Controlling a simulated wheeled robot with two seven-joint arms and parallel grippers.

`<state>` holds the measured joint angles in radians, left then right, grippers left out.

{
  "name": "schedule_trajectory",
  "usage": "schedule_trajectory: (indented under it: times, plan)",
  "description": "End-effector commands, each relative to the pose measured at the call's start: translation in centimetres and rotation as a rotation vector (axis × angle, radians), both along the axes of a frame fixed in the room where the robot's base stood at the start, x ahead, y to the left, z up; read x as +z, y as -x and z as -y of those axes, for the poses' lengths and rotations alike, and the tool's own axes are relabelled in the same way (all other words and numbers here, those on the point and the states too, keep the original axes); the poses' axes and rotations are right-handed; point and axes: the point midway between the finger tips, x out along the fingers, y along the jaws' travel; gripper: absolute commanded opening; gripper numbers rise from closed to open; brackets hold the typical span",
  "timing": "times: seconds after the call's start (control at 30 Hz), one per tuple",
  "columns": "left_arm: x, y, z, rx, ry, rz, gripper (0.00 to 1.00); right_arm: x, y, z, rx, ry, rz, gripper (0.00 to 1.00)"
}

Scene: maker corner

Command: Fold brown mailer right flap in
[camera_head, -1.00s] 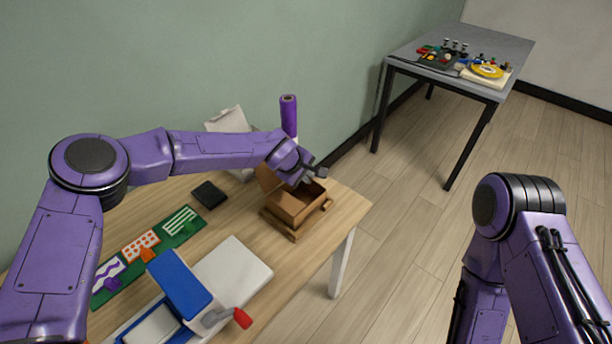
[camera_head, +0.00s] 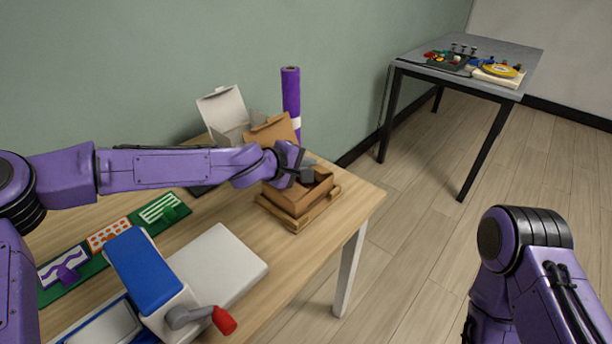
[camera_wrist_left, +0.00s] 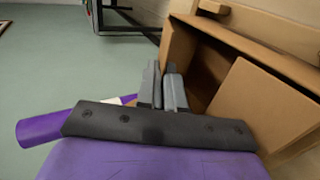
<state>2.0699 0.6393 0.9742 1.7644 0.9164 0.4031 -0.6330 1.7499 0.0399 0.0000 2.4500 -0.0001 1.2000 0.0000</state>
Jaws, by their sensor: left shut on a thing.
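The brown mailer (camera_head: 316,194) is an open cardboard box on a wooden base (camera_head: 296,223) near the table's right end. Its lid (camera_head: 272,129) stands raised at the back. My left gripper (camera_head: 307,174) is at the box's upper edge, and my arm hides part of the box. In the left wrist view, the gripper's fingers (camera_wrist_left: 165,90) are close together beside the mailer's cardboard (camera_wrist_left: 265,105). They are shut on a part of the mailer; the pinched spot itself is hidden. My right gripper is out of view; only the right arm shows.
A purple roll (camera_head: 291,95) and an open white box (camera_head: 224,112) stand behind the mailer. A blue-and-white device (camera_head: 150,270) with a red-handled crank, a white slab (camera_head: 220,262) and a green sample board (camera_head: 110,245) are in front. A grey table (camera_head: 480,62) is farther back.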

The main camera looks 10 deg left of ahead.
Motion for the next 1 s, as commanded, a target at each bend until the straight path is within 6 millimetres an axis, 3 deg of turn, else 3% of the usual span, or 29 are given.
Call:
schedule_trajectory:
  times: [0.27, 0.37, 0.73, 1.0]
  plan:
    - [0.1, 0.1, 0.0, -0.001, 0.001, 0.001, 0.00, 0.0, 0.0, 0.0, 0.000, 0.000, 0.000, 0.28]
    - [0.1, 0.0, 0.0, -0.001, 0.001, 0.001, 0.28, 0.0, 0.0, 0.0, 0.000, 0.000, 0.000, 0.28]
    - [0.6, 0.5, -0.4, 0.000, 0.002, 0.002, 0.28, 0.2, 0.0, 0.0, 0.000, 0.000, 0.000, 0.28]
    - [4.1, 4.8, -3.5, 0.001, 0.003, 0.003, 0.28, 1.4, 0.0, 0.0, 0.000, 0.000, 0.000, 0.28]
